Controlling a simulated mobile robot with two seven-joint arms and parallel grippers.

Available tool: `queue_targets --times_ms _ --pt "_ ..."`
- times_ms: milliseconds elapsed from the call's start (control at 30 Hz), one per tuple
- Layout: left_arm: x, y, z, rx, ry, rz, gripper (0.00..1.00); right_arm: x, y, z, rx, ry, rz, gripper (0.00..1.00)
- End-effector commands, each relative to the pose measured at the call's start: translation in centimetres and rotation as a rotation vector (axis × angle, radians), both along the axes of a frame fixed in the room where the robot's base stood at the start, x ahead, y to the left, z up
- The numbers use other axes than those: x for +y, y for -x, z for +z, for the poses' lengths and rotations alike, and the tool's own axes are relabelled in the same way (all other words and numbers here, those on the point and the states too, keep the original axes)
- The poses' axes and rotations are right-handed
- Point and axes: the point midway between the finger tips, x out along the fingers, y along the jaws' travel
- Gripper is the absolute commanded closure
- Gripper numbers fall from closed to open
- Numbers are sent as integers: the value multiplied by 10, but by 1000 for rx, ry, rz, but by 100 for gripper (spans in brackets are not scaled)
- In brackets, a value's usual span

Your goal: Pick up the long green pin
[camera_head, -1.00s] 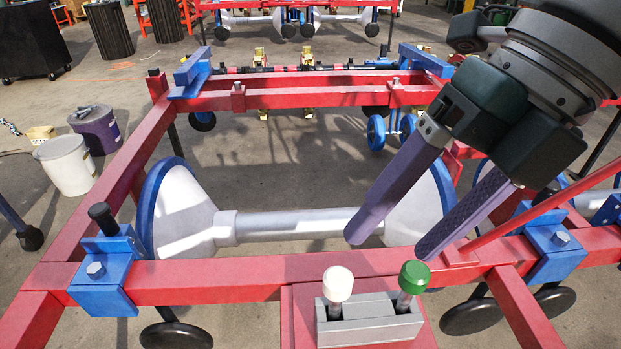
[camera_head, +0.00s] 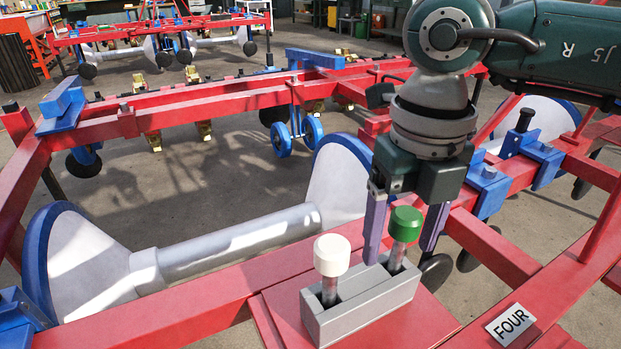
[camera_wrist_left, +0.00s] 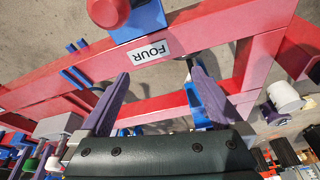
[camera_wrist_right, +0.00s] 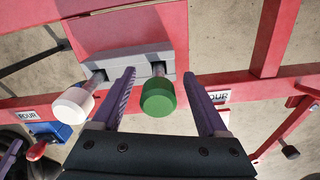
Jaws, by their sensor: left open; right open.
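The long green pin (camera_head: 405,225) has a green round cap on a metal shaft and stands in a slot of the grey holder (camera_head: 368,311). A white-capped pin (camera_head: 332,256) stands in the slot to its left. My right gripper (camera_head: 404,240) is open, pointing down, with its purple fingers on either side of the green pin. In the right wrist view the green cap (camera_wrist_right: 158,97) lies between the two fingers, nearer the left one, with a gap on the right. My left gripper (camera_wrist_left: 162,85) is open and empty; it shows only in its own wrist view.
The holder sits on a red plate (camera_head: 433,313) of the red frame, beside a white FOUR label (camera_head: 510,325). A grey roller (camera_head: 240,240) with blue-rimmed ends lies behind. Blue clamps (camera_head: 487,185) stand on the beam at right.

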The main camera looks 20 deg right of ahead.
Motion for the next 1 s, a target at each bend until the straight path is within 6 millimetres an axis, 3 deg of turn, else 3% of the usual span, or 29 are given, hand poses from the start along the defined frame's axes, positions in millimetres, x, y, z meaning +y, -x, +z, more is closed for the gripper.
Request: queue_targets --times_ms 100,367,1000 --pt "1 0 -5 0 -2 0 0 1 0 -13 1 -1 1 24" --pt "3 0 -5 0 -11 -5 0 1 0 -14 0 -1 1 25" --pt "4 0 -5 0 -12 -5 0 1 0 -14 0 -1 1 97"
